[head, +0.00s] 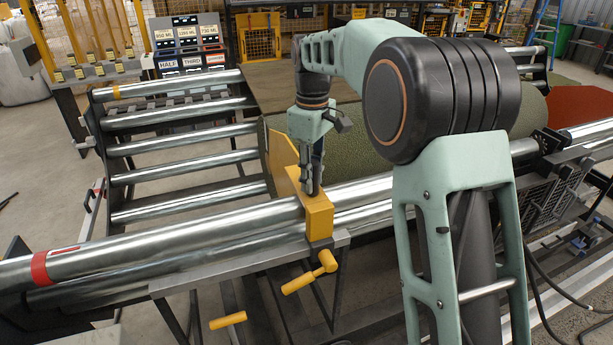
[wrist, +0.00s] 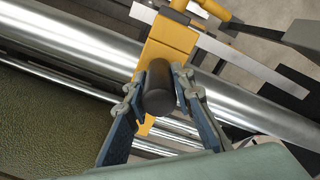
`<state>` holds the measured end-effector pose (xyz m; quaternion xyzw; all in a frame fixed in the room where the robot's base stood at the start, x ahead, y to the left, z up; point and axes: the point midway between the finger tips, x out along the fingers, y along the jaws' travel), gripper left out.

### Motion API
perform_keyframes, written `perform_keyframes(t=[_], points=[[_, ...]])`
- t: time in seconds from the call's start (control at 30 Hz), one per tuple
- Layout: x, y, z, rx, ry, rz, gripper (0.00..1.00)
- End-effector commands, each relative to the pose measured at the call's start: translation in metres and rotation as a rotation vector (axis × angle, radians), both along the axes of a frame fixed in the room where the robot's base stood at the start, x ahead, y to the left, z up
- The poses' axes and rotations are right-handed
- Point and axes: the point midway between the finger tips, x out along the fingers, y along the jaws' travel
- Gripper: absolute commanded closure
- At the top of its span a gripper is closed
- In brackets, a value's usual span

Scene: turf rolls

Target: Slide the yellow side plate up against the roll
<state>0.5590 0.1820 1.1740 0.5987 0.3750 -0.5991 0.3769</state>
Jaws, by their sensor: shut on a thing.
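The yellow side plate (head: 283,160) stands at the left end of the green turf roll (head: 350,128). Its yellow block (head: 319,216) sits across the front steel roller, with a yellow clamp handle (head: 310,272) below. My gripper (head: 313,188) points down over the block. In the wrist view, my gripper's fingers (wrist: 160,95) are shut on a black knob (wrist: 158,90) on the yellow block (wrist: 170,42). The roll (wrist: 50,130) lies at the lower left there. A finger hides part of the plate, and I cannot tell whether plate and roll touch.
Long steel rollers (head: 150,240) run across the front, with a red band (head: 40,268) at the left. A flat grey rail (head: 250,262) lies before the block. Bare rollers (head: 185,160) lie left of the roll. A sign board (head: 188,50) stands at the back left.

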Motion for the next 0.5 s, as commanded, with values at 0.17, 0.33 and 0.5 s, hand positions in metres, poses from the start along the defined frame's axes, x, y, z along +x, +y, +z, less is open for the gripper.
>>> perform_keyframes(t=[0.17, 0.33, 0.5], points=[[0.0007, -0.0002, 0.0007, 0.0, -0.002, 0.0, 0.68], [0.0, 0.0008, 0.0005, 0.002, -0.001, 0.001, 0.6], [-0.0002, 0.0012, 0.0009, 0.002, -0.001, 0.002, 0.6]])
